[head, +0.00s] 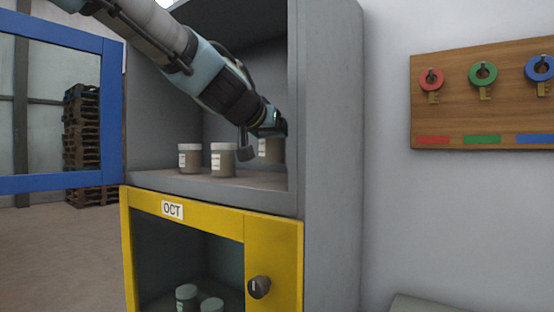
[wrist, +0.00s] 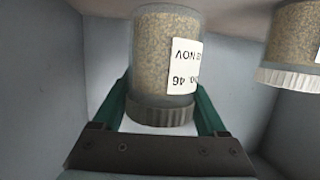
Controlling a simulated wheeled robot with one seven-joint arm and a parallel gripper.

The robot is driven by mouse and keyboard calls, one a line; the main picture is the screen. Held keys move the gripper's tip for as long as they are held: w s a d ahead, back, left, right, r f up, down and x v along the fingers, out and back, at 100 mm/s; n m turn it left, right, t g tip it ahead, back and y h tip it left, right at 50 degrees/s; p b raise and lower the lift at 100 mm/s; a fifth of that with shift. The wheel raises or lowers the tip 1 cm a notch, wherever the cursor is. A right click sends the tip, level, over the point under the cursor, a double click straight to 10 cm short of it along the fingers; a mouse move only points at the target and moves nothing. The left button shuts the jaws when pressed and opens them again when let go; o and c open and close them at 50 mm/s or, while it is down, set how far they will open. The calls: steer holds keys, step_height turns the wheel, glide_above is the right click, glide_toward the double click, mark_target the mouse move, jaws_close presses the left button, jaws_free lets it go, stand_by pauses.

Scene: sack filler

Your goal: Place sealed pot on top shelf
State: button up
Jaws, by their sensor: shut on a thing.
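My gripper (head: 265,150) is inside the open upper compartment of the grey cabinet. It is shut on a pot (head: 271,150) of grainy tan contents with a pale lid. In the wrist view the held pot (wrist: 165,55) appears upside down between the two green fingers, and its white label shows "46" and "NOV". In the head view the gripper partly hides this pot, and I cannot tell whether its base touches the shelf (head: 225,188). Two similar pots, a left one (head: 190,158) and a middle one (head: 223,160), stand upright on the shelf to its left.
The blue-framed door (head: 103,115) stands open at left. Below, a yellow-framed door (head: 270,240) with an "OCT" label and a dark knob is shut over more pots (head: 187,298). The cabinet side wall (head: 333,130) is close on the right. A key board (head: 480,110) hangs beyond.

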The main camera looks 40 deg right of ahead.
mark_target(277, 151)
steer(key=shift+f+b, duration=1.1)
steer(key=shift+f, duration=0.45)
steer(key=shift+f, duration=0.1)
steer(key=shift+f+b, duration=0.15)
steer(key=shift+b, duration=0.15)
steer(key=o, duration=1.3)
